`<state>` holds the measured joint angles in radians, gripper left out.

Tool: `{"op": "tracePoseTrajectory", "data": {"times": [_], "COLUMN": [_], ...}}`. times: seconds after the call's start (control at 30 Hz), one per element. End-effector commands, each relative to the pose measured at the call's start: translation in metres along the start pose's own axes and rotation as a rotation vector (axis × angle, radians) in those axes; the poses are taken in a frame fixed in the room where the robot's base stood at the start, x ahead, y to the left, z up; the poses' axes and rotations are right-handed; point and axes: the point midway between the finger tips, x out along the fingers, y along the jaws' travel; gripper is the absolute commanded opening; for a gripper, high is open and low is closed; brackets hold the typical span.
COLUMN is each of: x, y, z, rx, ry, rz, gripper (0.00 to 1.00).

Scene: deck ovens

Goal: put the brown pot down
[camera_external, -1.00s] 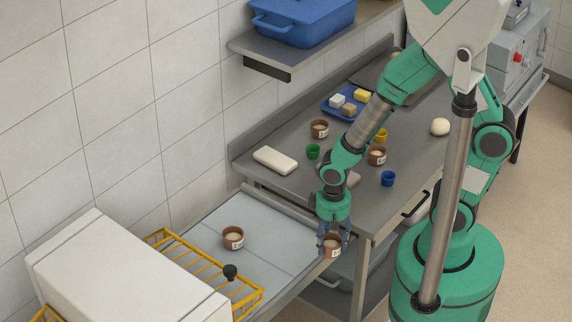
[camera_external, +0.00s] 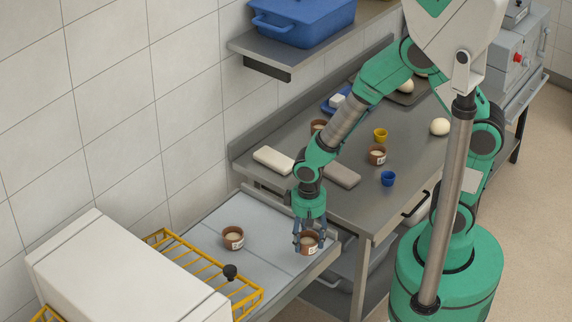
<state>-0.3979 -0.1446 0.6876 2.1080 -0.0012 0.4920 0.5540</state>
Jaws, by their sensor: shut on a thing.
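My gripper (camera_external: 309,243) points down and is shut on a brown pot (camera_external: 309,246) with pale contents and a white label. The held pot is over the right part of the light grey shelf (camera_external: 262,268); I cannot tell if its base touches the surface. Another brown pot (camera_external: 233,238) stands upright on the same shelf, to the left of my gripper and apart from it. A third brown pot (camera_external: 377,155) stands on the steel worktop (camera_external: 345,210), and a further one (camera_external: 318,126) is partly hidden by my arm.
A yellow wire rack (camera_external: 246,300) and a white box (camera_external: 120,275) border the shelf on the left. The worktop holds pale blocks (camera_external: 273,160), a blue cup (camera_external: 388,178), a yellow cup (camera_external: 380,135) and a dough ball (camera_external: 440,127). The shelf between the two pots is clear.

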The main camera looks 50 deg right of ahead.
Motion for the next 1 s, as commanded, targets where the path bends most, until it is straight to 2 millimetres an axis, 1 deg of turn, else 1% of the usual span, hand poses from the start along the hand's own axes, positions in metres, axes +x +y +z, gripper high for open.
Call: {"op": "tracePoseTrajectory", "data": {"times": [0.03,0.2,0.3,0.4,0.57,0.87,1.0], "x": [0.002,0.004,0.006,0.007,0.007,0.007,0.008], "y": [-0.005,-0.021,-0.029,-0.035,-0.04,-0.04,-0.043], "z": [-0.009,-0.036,-0.051,-0.061,-0.069,-0.07,-0.073], "rx": [0.0,0.0,0.0,0.0,0.0,0.0,0.0], "ry": [0.0,0.0,0.001,0.0,0.001,0.001,0.0], "rz": [0.0,0.0,-0.001,0.0,0.0,0.0,0.0], "gripper": [0.2,0.2,0.2,0.2,0.2,0.2,0.2]}}
